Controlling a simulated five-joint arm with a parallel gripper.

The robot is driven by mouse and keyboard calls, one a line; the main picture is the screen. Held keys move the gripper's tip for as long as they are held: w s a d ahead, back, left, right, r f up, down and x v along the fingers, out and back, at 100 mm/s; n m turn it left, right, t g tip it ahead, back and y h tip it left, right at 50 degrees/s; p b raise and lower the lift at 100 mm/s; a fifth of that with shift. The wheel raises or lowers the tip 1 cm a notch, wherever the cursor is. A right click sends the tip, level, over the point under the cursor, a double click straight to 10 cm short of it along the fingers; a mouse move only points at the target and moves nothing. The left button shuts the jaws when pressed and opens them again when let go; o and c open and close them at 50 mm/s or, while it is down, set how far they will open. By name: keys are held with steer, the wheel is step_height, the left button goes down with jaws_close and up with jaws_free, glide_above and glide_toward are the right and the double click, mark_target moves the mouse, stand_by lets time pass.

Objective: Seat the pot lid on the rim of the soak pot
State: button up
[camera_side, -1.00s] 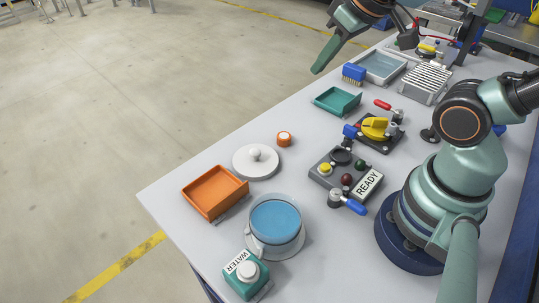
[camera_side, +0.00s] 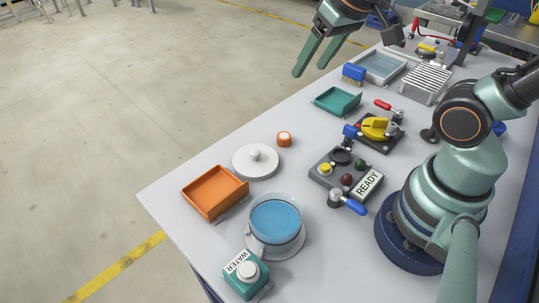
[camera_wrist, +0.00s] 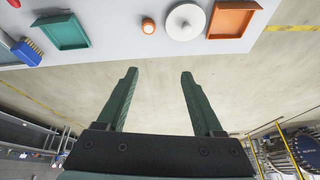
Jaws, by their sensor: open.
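The pot lid (camera_side: 256,161) is a white disc with a round knob. It lies flat on the table between the orange tray and the small orange-capped piece, and it also shows at the top of the wrist view (camera_wrist: 185,21). The soak pot (camera_side: 275,221) is a clear round vessel with blue liquid, uncovered, nearer the front of the table; it is not in the wrist view. My gripper (camera_side: 308,65) is open and empty, high beyond the table's far left edge, well apart from the lid. Its two green fingers (camera_wrist: 157,75) show spread in the wrist view.
An orange tray (camera_side: 240,183) is left of the lid, and a small orange-capped piece (camera_side: 284,139) is right of it. A WATER dispenser (camera_side: 247,273) stands by the pot. A control box with a READY sign (camera_side: 367,184), a teal tray (camera_side: 337,112) and a blue brush (camera_side: 354,72) stand further right.

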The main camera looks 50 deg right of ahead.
steer(key=w+a+f+m+g, duration=0.3)
steer(key=w+a+m, duration=0.1)
steer(key=w+m, duration=0.15)
steer(key=m+g, duration=0.2)
steer(key=m, duration=0.5)
glide_above(255, 151)
steer(key=f, duration=1.4)
steer(key=shift+w+f, duration=0.2)
steer(key=shift+w, duration=0.1)
steer(key=f, duration=0.4)
steer(key=shift+s, duration=0.35)
steer(key=shift+f, duration=0.6)
jaws_close()
